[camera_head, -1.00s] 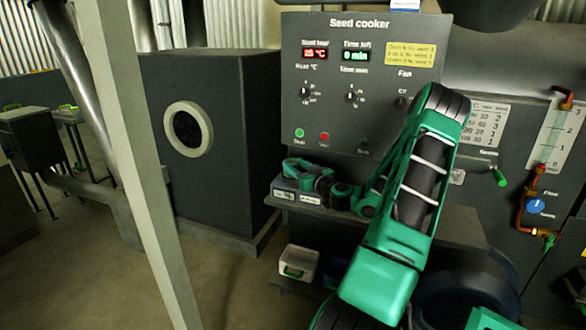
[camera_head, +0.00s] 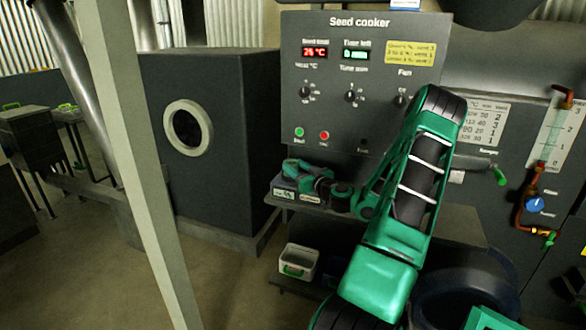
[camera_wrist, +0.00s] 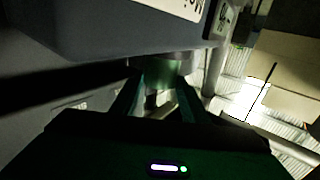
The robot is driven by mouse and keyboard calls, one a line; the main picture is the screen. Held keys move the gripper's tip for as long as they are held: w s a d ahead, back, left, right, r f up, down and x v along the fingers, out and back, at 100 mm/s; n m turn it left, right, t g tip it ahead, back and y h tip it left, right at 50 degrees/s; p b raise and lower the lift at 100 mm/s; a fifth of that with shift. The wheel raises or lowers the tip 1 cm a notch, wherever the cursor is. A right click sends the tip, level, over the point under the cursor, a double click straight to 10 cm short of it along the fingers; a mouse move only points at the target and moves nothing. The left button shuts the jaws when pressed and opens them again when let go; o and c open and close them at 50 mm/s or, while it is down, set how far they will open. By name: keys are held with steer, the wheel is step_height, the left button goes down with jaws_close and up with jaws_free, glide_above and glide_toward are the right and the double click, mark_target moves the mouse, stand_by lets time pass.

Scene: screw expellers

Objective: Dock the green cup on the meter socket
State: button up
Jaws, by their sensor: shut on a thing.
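In the wrist view my gripper (camera_wrist: 158,92) is shut on the green cup (camera_wrist: 164,70), a dim, translucent green shape between the fingertips. The cup's far end meets the edge of a dark box with a white label (camera_wrist: 190,8). I cannot tell whether it touches or is seated there. In the head view my gripper (camera_head: 296,170) is low over the small labelled meter boxes (camera_head: 284,194) on the shelf, in front of the seed cooker panel. The cup cannot be made out clearly there, and the socket itself is hidden.
The seed cooker panel (camera_head: 345,110), with knobs and buttons, stands right behind my gripper. The shelf (camera_head: 440,228) is narrow. A white bin with a green handle (camera_head: 298,262) sits below it. A pale post (camera_head: 135,150) stands at the left.

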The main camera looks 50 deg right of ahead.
steer(key=shift+f, duration=0.1)
steer(key=o, duration=0.9)
steer(key=shift+c, duration=0.2)
steer(key=v, duration=1.1)
steer(key=shift+a, duration=0.15)
stand_by(0.4)
